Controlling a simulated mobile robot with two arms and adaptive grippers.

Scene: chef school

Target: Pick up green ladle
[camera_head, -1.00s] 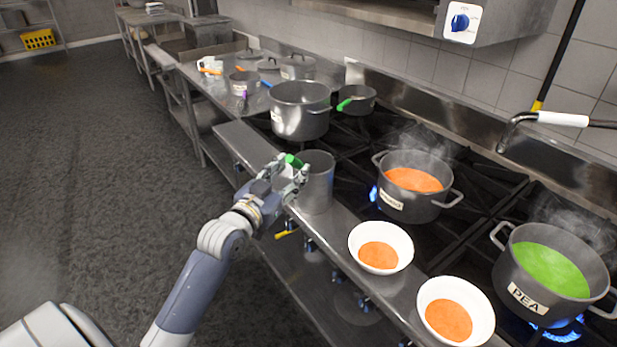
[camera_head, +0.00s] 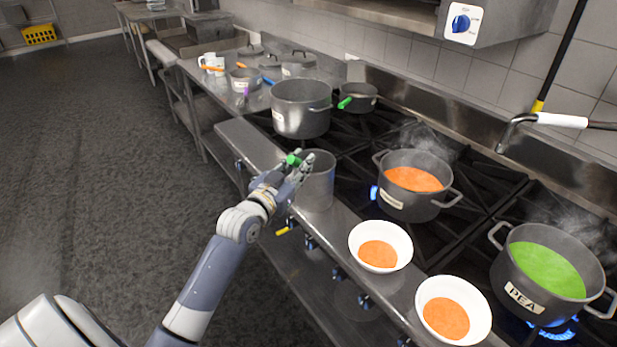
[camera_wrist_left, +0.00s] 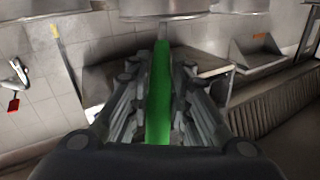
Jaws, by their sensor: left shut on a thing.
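The green ladle's handle (camera_head: 293,160) shows at the rim of a tall metal container (camera_head: 318,182) on the steel counter edge in front of the stove. My left gripper (camera_head: 297,168) is at the container's left rim, shut on that handle. In the left wrist view the green handle (camera_wrist_left: 159,95) runs lengthwise between the fingers of my left gripper (camera_wrist_left: 158,100). The ladle's bowl is hidden. My right gripper is not in view.
Two white bowls of orange soup (camera_head: 356,236) (camera_head: 427,290) stand on the counter edge. Pots of orange soup (camera_head: 401,207) and green PEA soup (camera_head: 530,305) steam on the stove. A large pot (camera_head: 290,120) and a pan with a green handle (camera_head: 366,90) stand farther back.

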